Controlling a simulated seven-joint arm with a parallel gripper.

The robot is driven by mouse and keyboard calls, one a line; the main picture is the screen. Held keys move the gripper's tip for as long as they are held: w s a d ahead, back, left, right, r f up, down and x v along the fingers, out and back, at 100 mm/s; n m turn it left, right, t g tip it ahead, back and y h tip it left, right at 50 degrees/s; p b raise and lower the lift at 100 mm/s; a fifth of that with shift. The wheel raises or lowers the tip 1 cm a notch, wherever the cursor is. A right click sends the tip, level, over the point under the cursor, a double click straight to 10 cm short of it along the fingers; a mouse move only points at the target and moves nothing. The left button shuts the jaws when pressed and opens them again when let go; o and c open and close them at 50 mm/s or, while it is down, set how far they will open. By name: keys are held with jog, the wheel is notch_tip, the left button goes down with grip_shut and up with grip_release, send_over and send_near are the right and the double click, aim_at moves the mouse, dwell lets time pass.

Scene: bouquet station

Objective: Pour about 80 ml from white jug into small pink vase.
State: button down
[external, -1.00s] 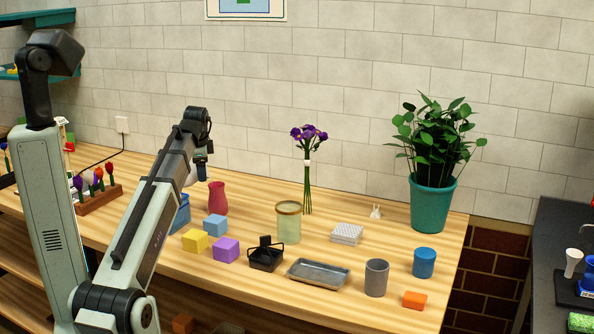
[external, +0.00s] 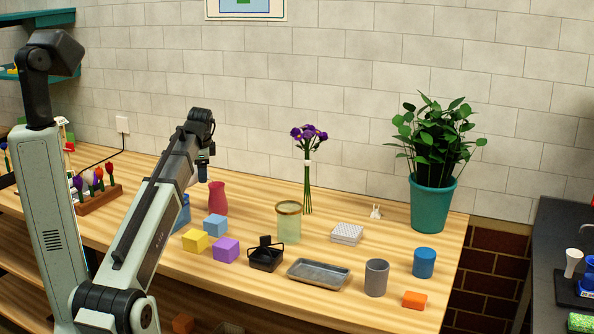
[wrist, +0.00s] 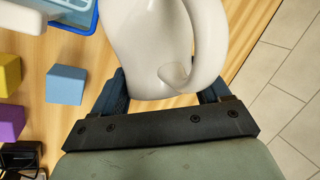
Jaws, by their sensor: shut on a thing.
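The white jug (wrist: 150,45) fills the top middle of the wrist view, its curved handle (wrist: 214,45) on the right side. My gripper (wrist: 166,90) is shut on the jug, with one dark finger on either side of its body. The jug's top is cut off in that view, and its contents cannot be seen. In the external view my gripper (external: 203,174) is at the back left of the table, and my arm hides nearly all of the jug. The small pink vase (external: 218,199) stands upright just right of my gripper there. It is not seen in the wrist view.
Light blue (external: 215,226), yellow (external: 195,240) and purple (external: 226,250) blocks lie in front of the vase. A blue container (external: 184,212) is partly behind my arm. A glass jar (external: 288,226) and tall purple flowers (external: 308,185) stand to the right.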

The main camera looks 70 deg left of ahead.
jog(key=shift+w+d+r+g+p, duration=0.1)
jog(key=shift+w+d+g+p, duration=0.1)
jog(key=shift+w+g+p, duration=0.45)
dwell(1.1)
jog(key=shift+s+a+t, duration=0.2)
jog(key=shift+s+t, duration=0.35)
jog(key=shift+s, duration=0.25)
jog(key=shift+s+a+r+n+t+h+b, duration=0.1)
jog(key=shift+s+r+n+t+h+b, duration=0.1)
jog(key=shift+r+t, duration=0.45)
jog(key=shift+s+a+r+n+t+h+b, duration=0.1)
jog(key=shift+s+r+t+h+b, duration=0.15)
jog(key=shift+t, duration=0.7)
jog(key=shift+s+a+r+n+t+h+b, duration=0.1)
jog(key=shift+r+t+h, duration=0.05)
jog(key=shift+r+t, duration=0.55)
jog(key=shift+f, duration=0.1)
jog(key=shift+s, duration=0.1)
